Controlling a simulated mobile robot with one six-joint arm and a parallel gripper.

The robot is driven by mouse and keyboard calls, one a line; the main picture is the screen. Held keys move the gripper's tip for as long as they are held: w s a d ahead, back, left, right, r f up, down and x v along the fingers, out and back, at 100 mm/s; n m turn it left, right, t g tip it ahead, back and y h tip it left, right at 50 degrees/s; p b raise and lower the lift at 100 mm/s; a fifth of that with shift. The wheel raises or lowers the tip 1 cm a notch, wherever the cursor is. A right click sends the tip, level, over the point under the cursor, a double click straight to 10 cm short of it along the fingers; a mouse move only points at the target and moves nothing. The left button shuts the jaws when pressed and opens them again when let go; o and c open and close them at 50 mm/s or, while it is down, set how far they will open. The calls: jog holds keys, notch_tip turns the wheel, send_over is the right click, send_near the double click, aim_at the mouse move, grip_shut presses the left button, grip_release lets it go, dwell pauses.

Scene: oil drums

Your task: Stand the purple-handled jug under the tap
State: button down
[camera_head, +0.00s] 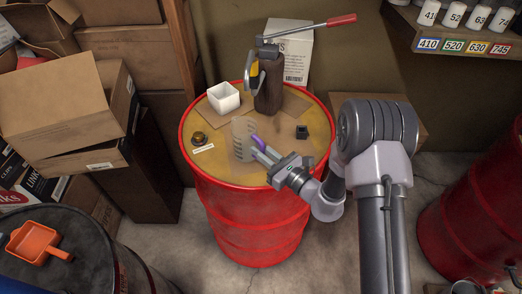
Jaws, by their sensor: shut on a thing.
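The jug (242,138) is a translucent grey cup with marks on its side and a purple handle (257,141). It is at the middle of the red drum's yellow top (221,169) and looks upright. I cannot tell whether its base touches the top. My gripper (265,152) reaches in from the right and is shut on the purple handle. The tap (251,77) is a yellow and grey piece on a dark brown pump body (270,92), behind the jug. The jug is in front of the tap, not directly below its spout.
A white square pot (223,97) stands left of the pump. A small dark-and-amber cap (199,138) lies at left and a black block (301,132) at right. Cartons (60,100) stand left.

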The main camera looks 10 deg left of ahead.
jog(key=shift+f+b, duration=0.3)
jog(key=shift+f, duration=0.1)
jog(key=c, duration=1.3)
grip_release()
jog(key=shift+d, duration=0.1)
